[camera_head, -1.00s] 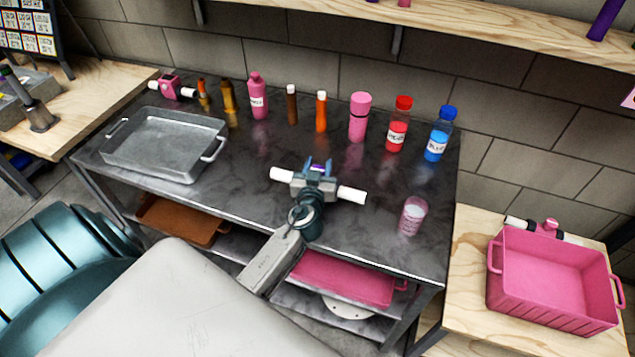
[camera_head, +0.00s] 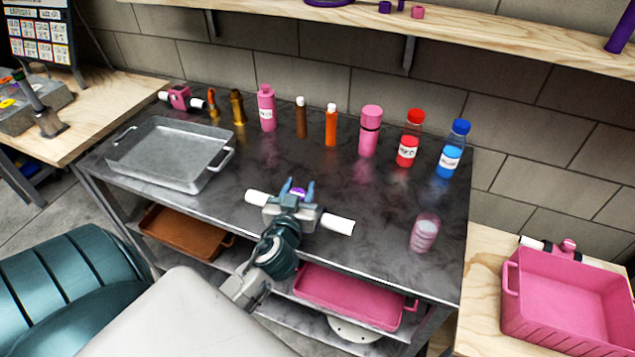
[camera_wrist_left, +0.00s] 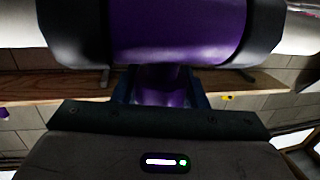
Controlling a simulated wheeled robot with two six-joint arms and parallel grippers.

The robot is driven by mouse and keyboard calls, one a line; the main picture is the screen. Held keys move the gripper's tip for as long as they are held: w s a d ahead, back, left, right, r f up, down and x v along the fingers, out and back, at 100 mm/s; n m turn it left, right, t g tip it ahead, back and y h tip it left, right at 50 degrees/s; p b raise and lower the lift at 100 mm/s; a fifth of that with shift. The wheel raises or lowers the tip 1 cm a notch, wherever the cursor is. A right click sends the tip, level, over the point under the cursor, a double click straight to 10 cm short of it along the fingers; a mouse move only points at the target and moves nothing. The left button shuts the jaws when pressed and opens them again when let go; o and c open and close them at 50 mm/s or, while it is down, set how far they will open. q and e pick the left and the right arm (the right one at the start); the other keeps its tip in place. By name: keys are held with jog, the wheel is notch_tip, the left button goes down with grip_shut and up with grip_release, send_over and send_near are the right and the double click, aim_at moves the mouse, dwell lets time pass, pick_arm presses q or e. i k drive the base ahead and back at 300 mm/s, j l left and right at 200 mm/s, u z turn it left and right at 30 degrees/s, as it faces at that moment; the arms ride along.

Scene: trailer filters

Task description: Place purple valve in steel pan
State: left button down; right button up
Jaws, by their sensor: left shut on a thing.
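My left gripper (camera_head: 297,190) is shut on the purple valve (camera_head: 299,193), above the front middle of the dark table. Only a little purple shows between the blue fingers in the head view, with a white pipe end sticking out on each side. In the left wrist view the purple valve body (camera_wrist_left: 178,30) fills the top of the picture, with dark collars at both sides. The steel pan (camera_head: 165,155) is a grey rectangular tray with two handles at the table's left. It looks empty, and the valve is to its right, apart from it. My right gripper is not in view.
A pink valve (camera_head: 180,97) and several bottles, such as the red one (camera_head: 408,150) and the blue one (camera_head: 449,160), line the table's back. A pink cup (camera_head: 424,233) stands at the right. A pink bin (camera_head: 570,305) is on the right-hand wooden table. The tabletop between pan and valve is clear.

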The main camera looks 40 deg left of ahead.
aim_at(161, 168)
jog(key=k+j, duration=0.1)
jog(key=j, duration=0.35)
jog(key=k+j, duration=0.1)
jog(key=j, duration=0.35)
jog(key=k+j, duration=0.1)
jog(key=j, duration=0.8)
jog(key=k+j, duration=0.15)
jog(key=j, duration=0.3)
jog(key=k+j, duration=0.1)
jog(key=j, duration=0.35)
